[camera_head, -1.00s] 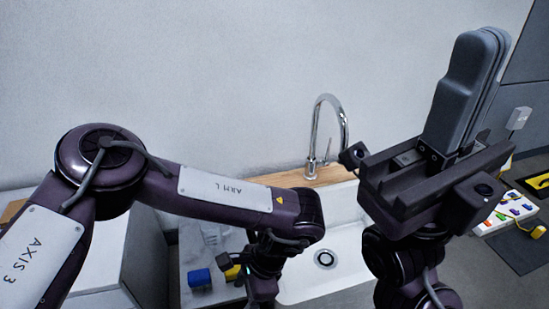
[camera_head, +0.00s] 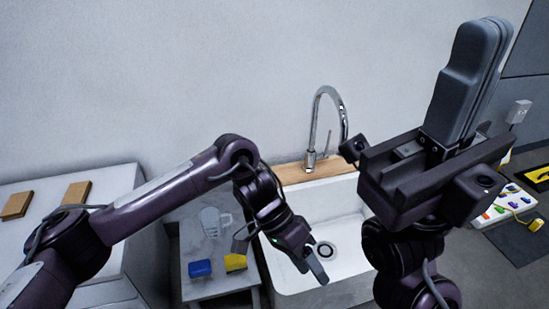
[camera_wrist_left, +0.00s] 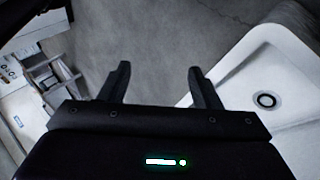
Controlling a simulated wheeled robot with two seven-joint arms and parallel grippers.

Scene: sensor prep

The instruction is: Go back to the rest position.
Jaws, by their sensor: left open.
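My left gripper (camera_head: 309,264) hangs over the left part of the white sink (camera_head: 345,285), fingers pointing down and to the right. In the left wrist view its two fingers (camera_wrist_left: 159,70) stand apart with nothing between them, above bare grey floor. My right gripper (camera_head: 470,80) is raised at the right with its grey fingers pointing up. They overlap from this side, so any gap between them is hidden. I see nothing held in it.
A side counter holds a blue block (camera_head: 200,268), a yellow block (camera_head: 235,262) and a clear jug (camera_head: 213,222). A chrome faucet (camera_head: 314,130) rises behind the sink. Two brown pads (camera_head: 76,194) lie on the left worktop. A tray of coloured pieces (camera_head: 505,212) is at the far right.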

